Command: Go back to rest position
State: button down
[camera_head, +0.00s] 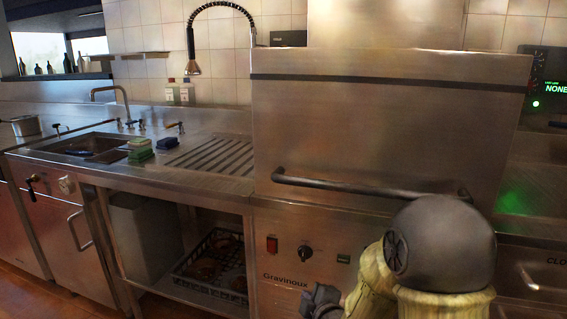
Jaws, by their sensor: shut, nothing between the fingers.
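My arm is at the lower right, with a large dark round joint and yellowish links in front of the steel dishwasher-like machine (380,130). My gripper (322,298) shows as a small dark shape at the bottom edge, left of the yellowish links. It is shut and holds nothing. Its lower part is cut off by the frame. It appears in front of the machine's lower panel, below the red switch and black knob. I cannot tell the exact gap between them.
The machine's long dark bar handle (365,188) runs across behind my arm. A steel counter with a sink (90,146), sponges (140,150) and a tall spray tap (190,45) is at the left. A dark crate (213,262) stands on the low shelf. Floor shows at lower left.

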jog(key=s+d+f+m+g+h, duration=0.1)
jog(key=s+d+m+g, duration=0.2)
jog(key=s+m, duration=0.3)
jog(key=s+d+m+g+h, duration=0.2)
jog(key=s+d+m+g, duration=0.15)
jog(key=s+m, duration=0.2)
jog(key=s+d+f+m+g+h, duration=0.1)
jog(key=s+d+m+g, duration=0.2)
jog(key=s+m, duration=0.3)
notch_tip(320, 180, up, 35)
jog(key=n+p, duration=0.1)
jog(key=p, duration=3.3)
jog(key=shift+s+f, duration=0.2)
jog(key=shift+s, duration=0.2)
jog(key=c, duration=2.1)
grip_release()
jog(key=shift+a, duration=0.1)
